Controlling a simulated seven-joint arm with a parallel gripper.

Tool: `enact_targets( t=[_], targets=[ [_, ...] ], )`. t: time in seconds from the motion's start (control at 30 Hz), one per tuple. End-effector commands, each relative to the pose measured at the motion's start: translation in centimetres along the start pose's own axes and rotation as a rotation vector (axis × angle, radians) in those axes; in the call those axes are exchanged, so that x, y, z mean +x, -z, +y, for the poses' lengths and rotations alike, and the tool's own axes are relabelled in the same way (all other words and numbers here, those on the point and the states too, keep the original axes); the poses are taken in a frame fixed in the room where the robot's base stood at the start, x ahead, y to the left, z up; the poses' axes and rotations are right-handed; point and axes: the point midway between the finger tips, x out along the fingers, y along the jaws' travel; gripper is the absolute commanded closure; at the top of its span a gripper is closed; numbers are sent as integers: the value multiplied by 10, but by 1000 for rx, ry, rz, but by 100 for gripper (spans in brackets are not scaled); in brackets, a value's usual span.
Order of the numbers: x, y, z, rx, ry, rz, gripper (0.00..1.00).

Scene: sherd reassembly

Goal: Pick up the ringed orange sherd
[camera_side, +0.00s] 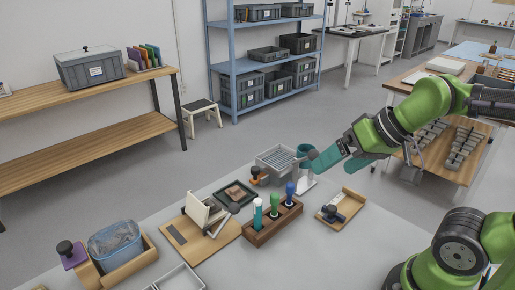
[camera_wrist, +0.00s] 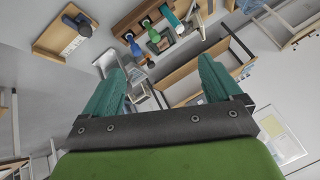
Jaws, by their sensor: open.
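My gripper (camera_side: 331,167) has two teal fingers, spread apart, held in the air above the right back part of the grey work table. In the wrist view the fingers of my gripper (camera_wrist: 160,68) stand apart with nothing gripped between them. I cannot pick out a ringed orange sherd for sure in either view. A dark tray (camera_side: 222,200) with a brown, flat piece (camera_side: 236,193) in it lies to the left of my gripper; the piece is too small to tell its markings.
A wooden rack (camera_side: 260,234) with several upright handled tools stands in front of the tray. A hinged white frame on a board (camera_side: 222,236), a grey basket (camera_side: 277,158), a wooden tray with a dark stamp (camera_side: 352,205) and a bin (camera_side: 115,243) surround it. The table's front middle is mostly clear.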

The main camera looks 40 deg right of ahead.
Motion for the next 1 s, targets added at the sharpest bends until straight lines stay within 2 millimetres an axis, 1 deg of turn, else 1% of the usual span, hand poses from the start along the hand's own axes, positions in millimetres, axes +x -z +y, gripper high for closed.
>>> enact_targets(
  t=[0.07,0.1,0.27,0.3,0.57,0.67,0.7,0.77,0.87,1.0],
  targets=[
    [0,0,0,0,0,0,8],
    [0,0,0,0,0,0,10],
    [0,0,0,0,0,0,34],
    [0,0,0,0,0,0,37],
    [1,0,0,-1,0,-5,37],
    [11,-4,2,2,-15,-49,37],
    [17,-2,1,3,-23,-71,37],
    [25,6,-2,0,-36,-102,37],
    [42,29,-10,-15,-64,-163,37],
    [74,66,-24,-58,-105,-246,37]
  ],
)
